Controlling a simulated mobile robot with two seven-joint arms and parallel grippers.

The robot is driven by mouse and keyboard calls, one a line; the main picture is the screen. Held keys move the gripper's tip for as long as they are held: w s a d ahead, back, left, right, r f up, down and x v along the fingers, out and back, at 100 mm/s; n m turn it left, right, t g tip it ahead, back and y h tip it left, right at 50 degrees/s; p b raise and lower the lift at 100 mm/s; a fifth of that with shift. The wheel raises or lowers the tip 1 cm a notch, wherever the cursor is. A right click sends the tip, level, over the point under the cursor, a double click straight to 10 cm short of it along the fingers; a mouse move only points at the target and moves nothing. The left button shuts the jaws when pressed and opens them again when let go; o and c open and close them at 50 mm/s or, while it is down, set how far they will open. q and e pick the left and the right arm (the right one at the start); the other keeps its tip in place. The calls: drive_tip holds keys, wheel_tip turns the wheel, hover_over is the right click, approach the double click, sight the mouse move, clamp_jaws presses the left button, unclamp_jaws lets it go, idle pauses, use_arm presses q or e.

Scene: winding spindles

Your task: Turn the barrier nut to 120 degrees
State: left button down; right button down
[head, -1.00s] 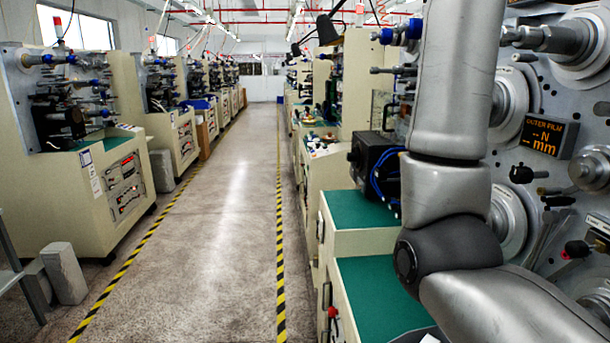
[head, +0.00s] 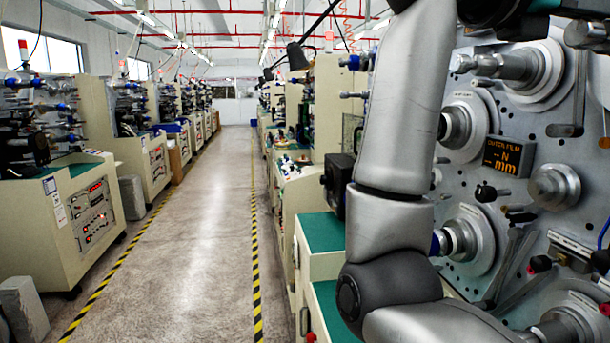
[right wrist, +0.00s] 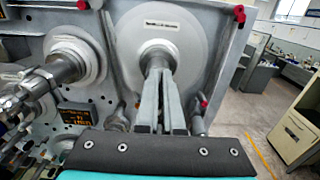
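In the right wrist view my right gripper (right wrist: 160,82) reaches to the grey hub (right wrist: 156,54) of a large pale disc (right wrist: 182,40) with a small label near its top. Its two long grey fingers lie close around or just in front of the hub. I cannot tell whether they touch it, or how far apart they are. No part is clearly marked as the barrier nut, and the fingers cover part of the hub. In the head view one of my arms stands across the machine, and its gripper is out of the picture. My left gripper is not in view.
The machine's grey panel (head: 540,215) carries several spindles, levers and an orange-lettered display (head: 502,157), which also shows in the right wrist view (right wrist: 75,116). Red-tipped posts (right wrist: 239,14) stand near the disc. The aisle floor (head: 190,240) is clear between rows of machines.

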drive_tip(key=shift+s+f, duration=0.15)
drive_tip(key=shift+f, duration=0.05)
drive_tip(key=shift+r, duration=0.1)
drive_tip(key=shift+r+p, duration=0.35)
drive_tip(key=shift+p, duration=0.1)
drive_tip(key=a, duration=0.6)
drive_tip(key=shift+s, duration=0.25)
